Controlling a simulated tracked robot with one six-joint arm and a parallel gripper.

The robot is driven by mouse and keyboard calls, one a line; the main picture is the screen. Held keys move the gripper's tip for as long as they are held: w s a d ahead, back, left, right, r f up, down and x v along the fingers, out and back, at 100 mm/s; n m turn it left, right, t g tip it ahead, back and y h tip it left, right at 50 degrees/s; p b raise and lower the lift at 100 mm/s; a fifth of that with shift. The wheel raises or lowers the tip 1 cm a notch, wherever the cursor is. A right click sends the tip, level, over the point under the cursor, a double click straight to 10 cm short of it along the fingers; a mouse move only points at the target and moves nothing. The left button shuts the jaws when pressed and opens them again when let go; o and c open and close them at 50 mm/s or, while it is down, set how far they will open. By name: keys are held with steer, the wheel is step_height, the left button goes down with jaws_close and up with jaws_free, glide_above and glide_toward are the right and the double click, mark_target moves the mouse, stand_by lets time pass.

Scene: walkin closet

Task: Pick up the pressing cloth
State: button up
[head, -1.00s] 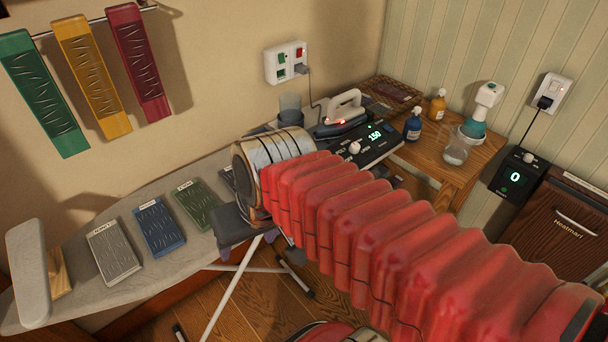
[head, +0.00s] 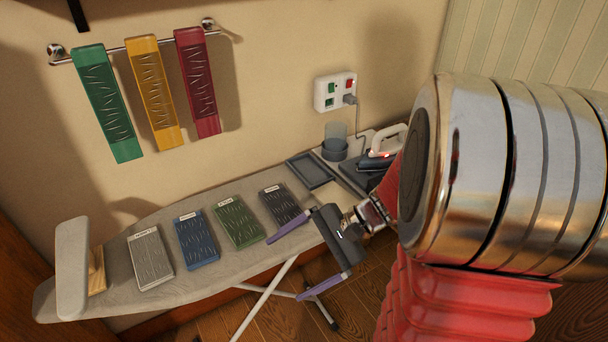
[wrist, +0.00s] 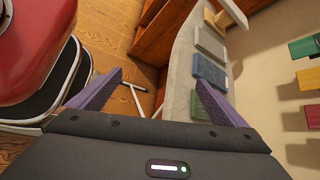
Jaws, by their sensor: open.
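No label that I can read names the pressing cloth. A pale cream flat piece (head: 331,194), partly hidden behind my gripper, lies on the ironing board and may be it. My gripper (head: 285,270) is open and empty, with its two purple fingers spread near the front edge of the ironing board (head: 115,275). In the wrist view my gripper (wrist: 159,78) has nothing between its fingers, and floor and a board leg show beyond them. Four-sided labelled pads in grey (head: 150,258), blue (head: 197,240), green (head: 238,222) and dark grey (head: 283,207) lie in a row on the board.
Green (head: 108,105), yellow (head: 153,95) and crimson (head: 198,85) strips hang from a wall rail. A dark tray (head: 310,171), a grey cup (head: 335,143) and an iron (head: 380,155) are at the board's far end. A padded upright form (head: 73,265) stands at left.

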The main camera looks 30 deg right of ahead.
steer(key=d+f+m+t+h, duration=0.2)
steer(key=d+m, duration=0.4)
steer(key=d, duration=0.3)
steer(key=d+f+m+t+h, duration=0.3)
steer(key=d+m+t, duration=0.4)
steer(key=d, duration=0.3)
steer(key=d+f+m+t+h, duration=0.2)
steer(key=d+f+m+t, duration=0.2)
steer(key=d, duration=0.5)
steer(key=s+m+t, duration=0.1)
steer(key=m, duration=0.1)
steer(key=shift+d+f+m, duration=0.15)
steer(key=shift+f+m, duration=0.15)
steer(key=shift+m, duration=0.1)
steer(key=shift+w, duration=0.1)
glide_toward(343, 204)
steer(key=shift+w+f, duration=0.2)
steer(key=shift+f, duration=0.05)
steer(key=shift+w+a, duration=0.1)
steer(key=shift+w, duration=1.25)
steer(key=shift+w+a, duration=0.15)
steer(key=shift+w, duration=1.25)
